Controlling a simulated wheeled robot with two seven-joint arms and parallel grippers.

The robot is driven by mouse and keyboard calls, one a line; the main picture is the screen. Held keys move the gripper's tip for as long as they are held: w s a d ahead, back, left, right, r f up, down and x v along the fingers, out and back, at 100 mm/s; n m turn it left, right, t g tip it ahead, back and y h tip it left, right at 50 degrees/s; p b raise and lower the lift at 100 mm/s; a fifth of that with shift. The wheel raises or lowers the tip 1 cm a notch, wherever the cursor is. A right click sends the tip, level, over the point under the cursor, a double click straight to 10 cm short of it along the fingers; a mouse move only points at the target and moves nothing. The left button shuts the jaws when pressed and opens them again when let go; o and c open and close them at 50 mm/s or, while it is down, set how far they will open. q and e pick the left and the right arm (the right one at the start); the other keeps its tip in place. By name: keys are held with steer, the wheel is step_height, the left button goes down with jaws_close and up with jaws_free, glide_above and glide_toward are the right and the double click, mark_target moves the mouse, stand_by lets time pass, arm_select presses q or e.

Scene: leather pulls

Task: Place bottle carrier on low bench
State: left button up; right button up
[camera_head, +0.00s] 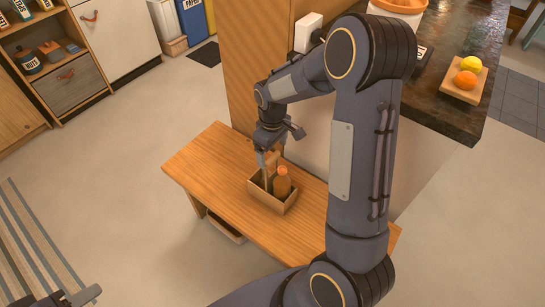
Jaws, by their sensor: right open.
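The bottle carrier (283,206) is a small wooden box with a bottle with an orange cap (282,183) in it. It stands upright on the low wooden bench (225,160), near the middle of its top. My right gripper (271,158) is open right above the carrier, at the upper end of its handle. Whether the fingers touch the handle cannot be told. Part of my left gripper (80,297) shows at the bottom left corner, cut off by the picture edge, so its jaws cannot be judged.
A dark counter (450,115) at the right holds a board with a lemon and an orange (465,80). A wooden panel (250,60) rises behind the bench. Shelves with a drawer (70,85) stand at the far left. The bench top left of the carrier is clear.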

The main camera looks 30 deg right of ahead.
step_height(320, 180, up, 5)
steer(key=shift+r+p, duration=0.2)
steer(key=shift+p, duration=0.1)
steer(key=s+a+r+m+t+y, duration=0.2)
steer(key=s+a+r+m+t, duration=0.1)
steer(key=s+r, duration=0.75)
steer(key=s+a+m+t+y, duration=0.1)
steer(key=s+a, duration=0.4)
steer(key=s, duration=0.6)
steer(key=shift+s+r+m+t+y, duration=0.15)
steer(key=shift+s+m+t+y, duration=0.25)
steer(key=shift+m+t, duration=0.6)
steer(key=shift+a, duration=0.1)
step_height(320, 180, up, 11)
steer(key=p, duration=1)
